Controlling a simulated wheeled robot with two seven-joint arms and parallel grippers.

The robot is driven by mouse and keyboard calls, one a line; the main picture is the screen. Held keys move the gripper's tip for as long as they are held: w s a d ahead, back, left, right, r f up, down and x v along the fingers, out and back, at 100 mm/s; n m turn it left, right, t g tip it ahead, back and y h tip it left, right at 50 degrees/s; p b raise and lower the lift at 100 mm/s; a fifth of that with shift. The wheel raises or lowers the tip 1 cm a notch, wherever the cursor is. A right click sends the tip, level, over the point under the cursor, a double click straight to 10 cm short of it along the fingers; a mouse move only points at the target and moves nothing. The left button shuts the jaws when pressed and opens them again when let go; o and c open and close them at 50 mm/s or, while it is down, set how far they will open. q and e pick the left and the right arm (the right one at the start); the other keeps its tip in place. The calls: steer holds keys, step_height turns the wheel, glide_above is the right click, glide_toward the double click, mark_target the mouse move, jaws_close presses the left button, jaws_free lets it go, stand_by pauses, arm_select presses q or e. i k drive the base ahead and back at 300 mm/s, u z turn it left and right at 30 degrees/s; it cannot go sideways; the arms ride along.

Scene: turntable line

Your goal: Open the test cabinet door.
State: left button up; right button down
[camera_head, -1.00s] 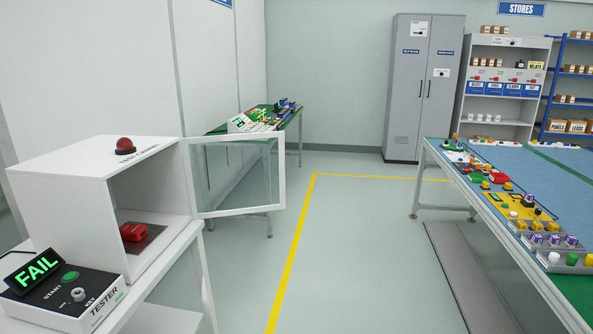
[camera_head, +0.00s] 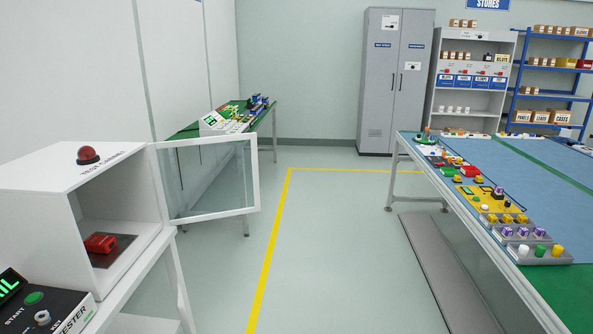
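The white test cabinet (camera_head: 40,190) stands on a white stand at the left, with a red dome lamp (camera_head: 88,154) on top. Its door (camera_head: 253,180), a white frame with a clear pane, stands swung wide open to the right of the cabinet. Inside the cabinet a red object (camera_head: 101,243) sits on a dark plate. In front is the black tester box (camera_head: 62,313) with a green START button, a key switch and a green-lit display, partly cut off by the left edge. Neither of my grippers is in view.
A long blue-topped table (camera_head: 470,165) with several coloured parts runs along the right. A green-topped bench (camera_head: 190,131) stands behind the door. A yellow line (camera_head: 273,240) marks the clear floor between. Grey lockers (camera_head: 394,85) and shelves stand at the back.

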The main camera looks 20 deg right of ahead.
mark_target(152, 146)
steer(key=z, duration=0.45)
steer(key=i, duration=2.05)
steer(key=u, duration=0.85)
